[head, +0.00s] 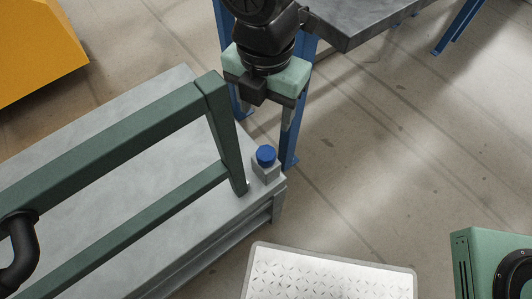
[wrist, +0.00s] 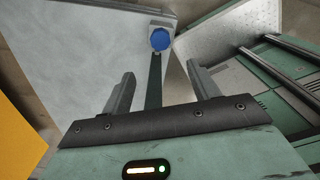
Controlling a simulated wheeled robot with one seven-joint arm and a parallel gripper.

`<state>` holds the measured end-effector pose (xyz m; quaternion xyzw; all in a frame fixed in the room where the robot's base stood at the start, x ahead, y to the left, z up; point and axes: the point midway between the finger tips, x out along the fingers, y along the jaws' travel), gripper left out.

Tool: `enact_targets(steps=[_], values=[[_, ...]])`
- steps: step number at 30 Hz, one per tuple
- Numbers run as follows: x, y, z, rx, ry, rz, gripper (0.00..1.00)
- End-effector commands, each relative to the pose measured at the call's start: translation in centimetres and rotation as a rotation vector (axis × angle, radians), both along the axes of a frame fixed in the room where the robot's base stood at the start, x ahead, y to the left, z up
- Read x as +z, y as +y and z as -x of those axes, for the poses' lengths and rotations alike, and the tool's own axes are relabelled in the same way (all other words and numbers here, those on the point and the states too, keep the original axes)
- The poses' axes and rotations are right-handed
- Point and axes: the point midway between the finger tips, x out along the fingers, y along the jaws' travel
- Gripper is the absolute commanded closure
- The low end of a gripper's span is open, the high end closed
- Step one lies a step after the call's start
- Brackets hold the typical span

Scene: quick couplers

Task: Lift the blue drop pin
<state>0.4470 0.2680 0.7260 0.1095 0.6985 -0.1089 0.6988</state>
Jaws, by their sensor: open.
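The blue drop pin (head: 265,154) has a round blue head and sits upright in a small grey block (head: 266,171) at the corner of a grey bench (head: 174,88). In the wrist view the blue head (wrist: 160,39) shows ahead of the fingertips, near the top. My gripper (head: 268,122) is open and empty, with its fingers pointing down. In the head view it appears above and behind the pin, apart from it. In the wrist view the pin lies roughly in line with the gap between the fingers (wrist: 161,80).
A green tubular frame (head: 229,140) stands on the bench just left of the pin. A dark green bar (wrist: 154,82) shows between the fingers in the wrist view. A grey table (head: 365,18) with blue legs is behind.

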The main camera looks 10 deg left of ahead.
Motion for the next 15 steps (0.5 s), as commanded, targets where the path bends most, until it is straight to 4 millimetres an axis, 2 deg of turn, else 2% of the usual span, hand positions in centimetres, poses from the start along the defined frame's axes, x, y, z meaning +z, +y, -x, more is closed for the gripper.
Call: enact_targets(steps=[1,15], values=[[-1.3,-0.1,0.1,0.000,0.002,0.004,0.40],[-11.1,-0.1,0.1,-0.002,0.002,0.004,0.40]])
